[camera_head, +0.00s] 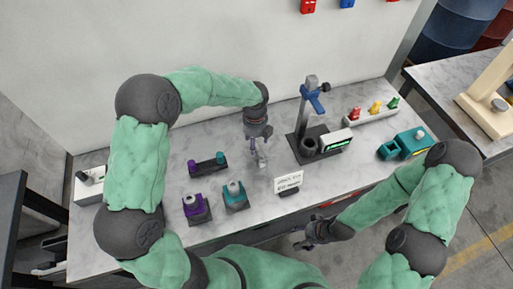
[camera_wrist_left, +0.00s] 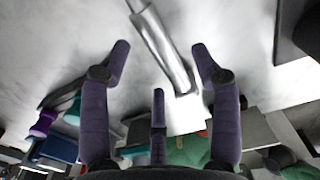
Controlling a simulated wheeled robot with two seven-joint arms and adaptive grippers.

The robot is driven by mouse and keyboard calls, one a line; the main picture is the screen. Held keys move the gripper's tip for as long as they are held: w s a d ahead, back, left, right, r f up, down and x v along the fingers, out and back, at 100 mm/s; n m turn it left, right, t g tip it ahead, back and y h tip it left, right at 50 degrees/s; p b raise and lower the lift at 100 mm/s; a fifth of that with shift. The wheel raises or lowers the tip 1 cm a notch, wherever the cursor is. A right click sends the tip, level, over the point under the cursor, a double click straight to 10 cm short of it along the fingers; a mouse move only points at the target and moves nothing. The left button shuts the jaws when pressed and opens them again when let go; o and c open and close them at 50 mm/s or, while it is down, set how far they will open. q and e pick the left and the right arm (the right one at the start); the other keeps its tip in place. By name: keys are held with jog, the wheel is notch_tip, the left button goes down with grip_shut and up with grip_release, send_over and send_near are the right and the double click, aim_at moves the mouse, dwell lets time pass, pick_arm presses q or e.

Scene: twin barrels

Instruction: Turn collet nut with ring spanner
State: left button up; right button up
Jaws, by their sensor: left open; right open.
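A silver metal bar, which looks like the spanner, lies on the worktop below my left gripper; it shows in the left wrist view (camera_wrist_left: 160,38) and in the head view (camera_head: 262,160). Its ring end cannot be made out. My left gripper (camera_head: 257,147) hangs above it with fingers spread; in the left wrist view (camera_wrist_left: 160,60) the bar passes between them, apparently ungripped. A purple block (camera_head: 195,208) and a teal block (camera_head: 236,202) each carry a pale round part; I cannot tell which part is the collet nut. My right gripper (camera_head: 308,236) is open and empty near the front edge.
A dark stand (camera_head: 309,112) with a blue clamp and a green display stands right of my left gripper. A dark bar with purple and teal ends (camera_head: 207,163) lies left. A small sign (camera_head: 288,182), a coloured-knob rack (camera_head: 371,112) and a teal box (camera_head: 402,146) also stand here.

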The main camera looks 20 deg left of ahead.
pick_arm(q)
notch_tip(320, 180, down, 4)
jog(key=shift+w+a+f+b, duration=0.1)
jog(key=shift+w+a+b, duration=0.05)
jog(key=shift+b, duration=0.45)
grip_shut()
jog(key=shift+r, duration=0.2)
